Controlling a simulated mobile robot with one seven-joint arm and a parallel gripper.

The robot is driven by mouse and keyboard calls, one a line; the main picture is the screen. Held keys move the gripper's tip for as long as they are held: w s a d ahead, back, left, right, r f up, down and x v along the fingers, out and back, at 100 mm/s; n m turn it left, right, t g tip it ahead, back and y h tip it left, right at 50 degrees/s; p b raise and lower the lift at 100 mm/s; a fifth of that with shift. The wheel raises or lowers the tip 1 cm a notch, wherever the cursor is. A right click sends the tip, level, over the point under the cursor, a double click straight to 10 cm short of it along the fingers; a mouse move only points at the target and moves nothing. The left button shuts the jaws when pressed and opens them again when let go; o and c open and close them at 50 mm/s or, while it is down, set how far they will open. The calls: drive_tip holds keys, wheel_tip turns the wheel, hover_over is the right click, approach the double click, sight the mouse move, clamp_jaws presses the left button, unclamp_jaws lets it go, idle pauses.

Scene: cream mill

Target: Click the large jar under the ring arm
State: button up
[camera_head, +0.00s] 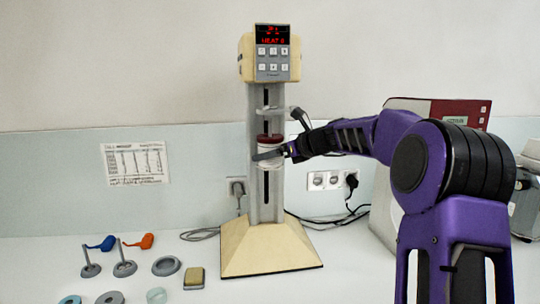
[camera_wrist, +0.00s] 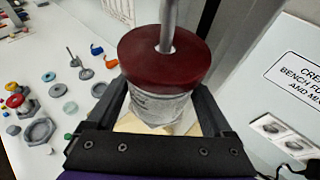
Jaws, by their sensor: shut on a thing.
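The large jar has a dark red lid and a pale, greyish clear body (camera_head: 270,148). My gripper (camera_head: 262,155) is shut on the jar's body, and holds it upright in front of the mill's grey column. In the wrist view the red lid (camera_wrist: 160,62) faces the camera, with a finger on each side of the body (camera_wrist: 160,106). A grey rod (camera_wrist: 168,22) rises from the lid's middle. The ring arm (camera_head: 277,111) juts from the column above the jar; in the head view a gap shows between it and the lid.
The mill's cream base (camera_head: 268,248) stands below, with a lit display head (camera_head: 272,50) on top. Small tools, rings and a sponge (camera_head: 194,277) lie on the bench at left. A red and white machine (camera_head: 440,110) stands behind my arm. Cables (camera_head: 335,220) trail at right.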

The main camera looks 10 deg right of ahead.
sight(270, 133)
drive_tip(key=shift+r, duration=0.3)
drive_tip(key=shift+r, duration=1.1)
drive_tip(key=shift+r, duration=0.25)
drive_tip(key=shift+r, duration=1.1)
drive_tip(key=shift+r, duration=0.25)
idle(0.5)
drive_tip(key=o, duration=1.4)
drive_tip(key=shift+v, duration=4.5)
